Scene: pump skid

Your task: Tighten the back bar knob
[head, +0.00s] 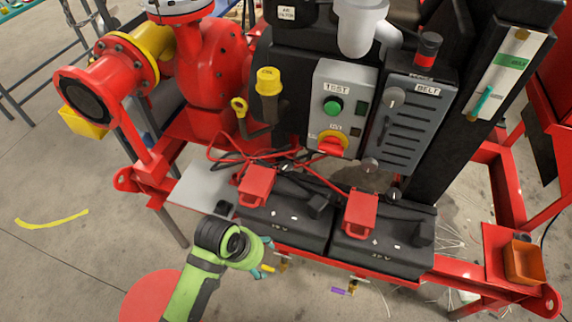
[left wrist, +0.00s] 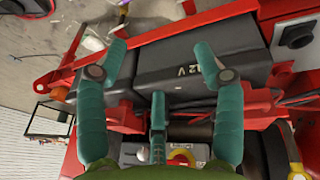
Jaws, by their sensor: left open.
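Two small dark knobs show behind the batteries in the head view, one by the left battery (head: 285,168) and one by the right battery (head: 394,195). I cannot tell which of them, if either, is the back bar knob. My left gripper (head: 268,255) is at the front edge of the left battery, low and apart from both knobs. In the left wrist view its teal fingers (left wrist: 162,50) are spread open and empty, with a dark battery marked 12 V (left wrist: 190,68) beyond them. My right gripper is not in view.
Red terminal covers (head: 257,186) and cables top the batteries. Behind stand the TEST panel (head: 333,140) and the BELT guard (head: 412,125). A red frame rail (head: 330,262) runs in front. An orange bin (head: 523,262) sits at right. Floor at left is mostly clear.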

